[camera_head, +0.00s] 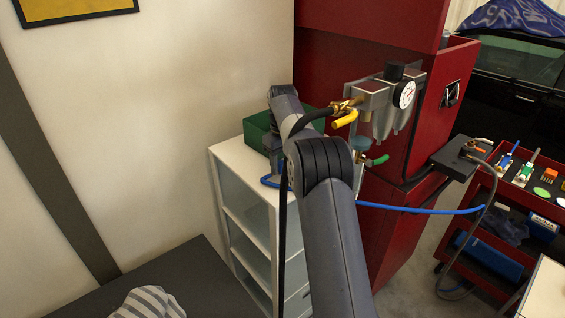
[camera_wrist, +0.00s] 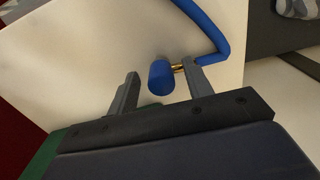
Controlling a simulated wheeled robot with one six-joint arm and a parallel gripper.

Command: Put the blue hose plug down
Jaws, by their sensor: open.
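The blue hose plug (camera_wrist: 160,79) shows in the wrist view as a blue cylinder with a brass end, joined to the blue hose (camera_wrist: 208,28). It appears to lie on the white top of the cabinet (camera_wrist: 85,50). My gripper (camera_wrist: 162,71) is open, with one finger on each side of the plug. A clear gap shows on the left of the plug; the right finger is close to the brass end, and I cannot tell whether they touch. In the head view my arm hides the plug and most of the gripper; the blue hose (camera_head: 420,210) runs right.
A green box (camera_head: 257,130) stands at the back of the white cabinet (camera_head: 228,160). A red cabinet (camera_head: 345,60) with an air regulator and gauge (camera_head: 403,94) stands to the right. A red tool cart (camera_head: 485,200) is further right. A striped cloth (camera_head: 150,302) lies at lower left.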

